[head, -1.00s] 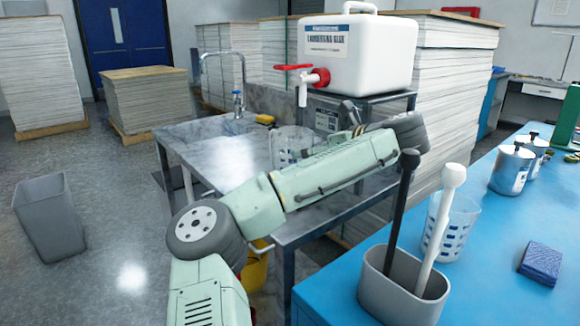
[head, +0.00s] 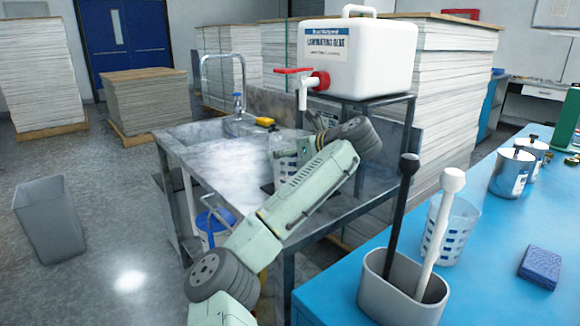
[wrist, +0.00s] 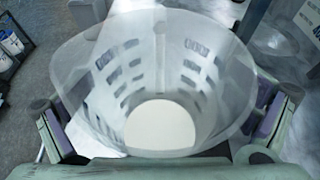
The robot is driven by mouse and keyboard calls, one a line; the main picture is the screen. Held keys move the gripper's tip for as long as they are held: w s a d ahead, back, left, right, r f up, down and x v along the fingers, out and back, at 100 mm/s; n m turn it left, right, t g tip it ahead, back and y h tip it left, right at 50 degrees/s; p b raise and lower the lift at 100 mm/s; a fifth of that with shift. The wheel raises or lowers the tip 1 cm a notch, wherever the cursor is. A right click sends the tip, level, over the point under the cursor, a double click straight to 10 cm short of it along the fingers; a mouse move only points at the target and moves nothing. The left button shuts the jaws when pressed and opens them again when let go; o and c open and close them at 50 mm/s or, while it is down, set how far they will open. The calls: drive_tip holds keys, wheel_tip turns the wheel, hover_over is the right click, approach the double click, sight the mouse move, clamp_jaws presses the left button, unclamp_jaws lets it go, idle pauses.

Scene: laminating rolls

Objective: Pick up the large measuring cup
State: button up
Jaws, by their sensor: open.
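A clear measuring cup with blue marks (head: 285,153) stands on the metal sink counter, partly hidden behind my arm. In the wrist view, I look down into a wide translucent cup with dark blue marks (wrist: 160,75), apparently this same cup. My gripper (wrist: 165,112) is open, with one finger at each side of the cup; I cannot tell whether they touch it. In the head view my arm hides the fingers. Another clear cup with blue marks (head: 461,225) stands on the blue table at the right.
A white glue container with a red tap (head: 358,55) stands on a metal stand behind my wrist. A grey holder with two upright tools (head: 400,300), a blue sponge (head: 541,265) and metal cans (head: 512,170) are on the blue table. A yellow sponge (head: 265,122) lies by the sink.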

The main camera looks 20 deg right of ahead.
drive_tip(key=shift+w, duration=0.1)
drive_tip(key=c, duration=1.8)
